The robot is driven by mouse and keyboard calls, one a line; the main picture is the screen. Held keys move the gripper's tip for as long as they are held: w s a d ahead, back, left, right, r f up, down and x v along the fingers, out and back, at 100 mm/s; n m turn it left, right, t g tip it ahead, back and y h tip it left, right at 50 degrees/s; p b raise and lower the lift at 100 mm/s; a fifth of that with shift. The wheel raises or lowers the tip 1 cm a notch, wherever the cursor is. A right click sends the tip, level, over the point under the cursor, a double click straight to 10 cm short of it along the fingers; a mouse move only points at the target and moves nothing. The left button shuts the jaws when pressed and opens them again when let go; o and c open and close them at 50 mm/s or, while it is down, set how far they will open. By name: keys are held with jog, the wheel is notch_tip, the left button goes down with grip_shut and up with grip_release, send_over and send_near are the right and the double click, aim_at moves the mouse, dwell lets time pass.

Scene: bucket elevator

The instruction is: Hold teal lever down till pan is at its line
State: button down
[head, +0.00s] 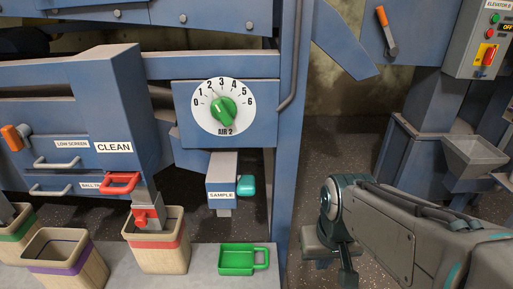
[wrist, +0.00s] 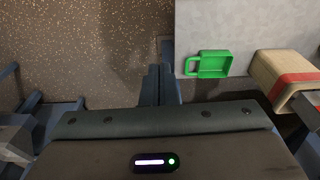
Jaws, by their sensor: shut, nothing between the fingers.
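The teal lever (head: 246,185) sits on the right side of the SAMPLE spout (head: 221,195), below the AIR 2 dial. The green pan (head: 237,271) lies on the grey ledge below the spout, its handle to the right. I see no grain in it, and its line cannot be made out. The pan also shows in the wrist view (wrist: 213,66). My gripper (head: 347,279) is shut and empty, pointing down to the right of the pan and lever, apart from both. Its fingers (wrist: 162,82) show shut in the wrist view. The lever does not show there.
A blue post (head: 288,150) stands between the lever and my arm. A red-banded bucket (head: 158,252) is left of the pan under the CLEAN spout with its red handle (head: 120,183). The AIR 2 dial (head: 223,107) is above. Speckled floor is open right of the ledge.

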jog(key=w+a+r+p, duration=0.7)
jog(key=w+r+p, duration=0.1)
jog(key=r+p, duration=0.3)
jog(key=w+a+r+t+p, duration=0.1)
jog(key=w+a+r+p, duration=0.7)
jog(key=r+p, duration=0.3)
jog(key=shift+w+p, duration=0.55)
jog(key=shift+p, duration=0.65)
jog(key=p, duration=0.1)
send_over(246, 183)
jog(key=x, duration=0.6)
jog(key=s+x, duration=0.1)
jog(key=x, duration=0.2)
jog(key=shift+f, duration=0.15)
jog(key=f, duration=0.1)
jog(key=s+f, duration=0.1)
jog(key=f, duration=0.1)
jog(key=shift+s+p, duration=0.25)
jog(key=shift+p, duration=0.15)
jog(key=shift+s+f, duration=0.2)
jog(key=shift+f, duration=0.25)
